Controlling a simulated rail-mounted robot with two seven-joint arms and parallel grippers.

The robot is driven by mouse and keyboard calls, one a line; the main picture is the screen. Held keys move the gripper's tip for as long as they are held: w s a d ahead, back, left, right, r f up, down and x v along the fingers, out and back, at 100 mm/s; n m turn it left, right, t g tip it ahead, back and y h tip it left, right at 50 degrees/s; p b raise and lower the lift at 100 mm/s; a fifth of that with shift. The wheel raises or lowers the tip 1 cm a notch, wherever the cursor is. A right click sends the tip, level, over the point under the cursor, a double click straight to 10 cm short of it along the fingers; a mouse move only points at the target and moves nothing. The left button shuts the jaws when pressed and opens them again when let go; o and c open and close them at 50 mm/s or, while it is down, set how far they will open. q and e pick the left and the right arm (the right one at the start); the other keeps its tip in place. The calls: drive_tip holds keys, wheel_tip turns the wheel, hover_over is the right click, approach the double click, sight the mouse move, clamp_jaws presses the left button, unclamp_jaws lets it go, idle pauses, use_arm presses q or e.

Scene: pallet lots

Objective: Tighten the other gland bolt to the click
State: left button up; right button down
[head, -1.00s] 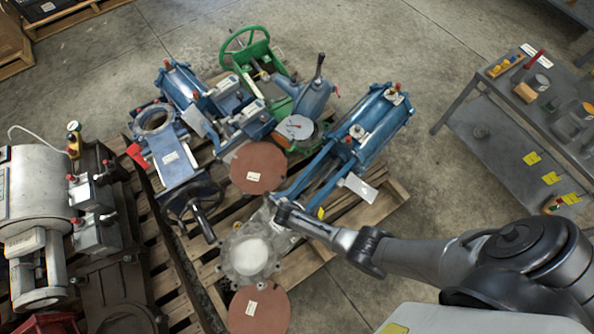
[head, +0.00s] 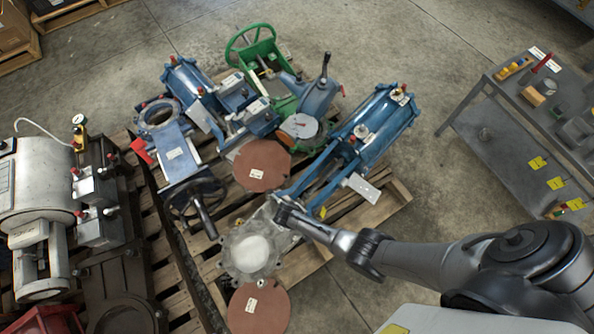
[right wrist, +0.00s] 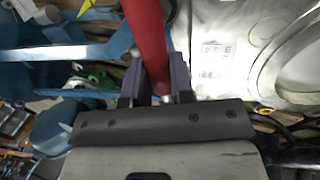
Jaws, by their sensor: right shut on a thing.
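The valve with a blue actuator (head: 385,125) lies on a pallet, its pale metal body (head: 250,252) towards me. My right gripper (head: 282,208) is at its neck, where the blue yoke meets the body. In the right wrist view, the purple fingers of the gripper (right wrist: 155,82) are shut on a red tool handle (right wrist: 146,32). The pale body (right wrist: 225,45) is at right there, and blue yoke bars (right wrist: 70,53) are at left. The gland bolts and the tool's working end cannot be made out. My left gripper is out of view.
Brown discs (head: 262,166) lie beside the valve body. Blue valves (head: 180,155) and a green handwheel valve (head: 262,60) crowd the pallet (head: 380,205). A grey bench (head: 500,130) with tools stands at right. Machinery (head: 40,190) stands at left. Floor between pallet and bench is clear.

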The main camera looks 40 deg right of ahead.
drive_tip(key=shift+a, duration=0.15)
drive_tip(key=shift+a+m, duration=0.4)
drive_tip(key=shift+m, duration=0.1)
drive_tip(key=shift+a, duration=0.1)
idle(0.4)
drive_tip(key=shift+w+d+n, duration=0.1)
drive_tip(key=shift+d+n, duration=0.5)
drive_tip(key=shift+d, duration=0.2)
drive_tip(key=shift+d+p, duration=0.3)
drive_tip(key=shift+p, duration=0.1)
drive_tip(key=shift+w+d+n, duration=0.1)
drive_tip(key=shift+n, duration=0.2)
drive_tip(key=shift+d, duration=0.1)
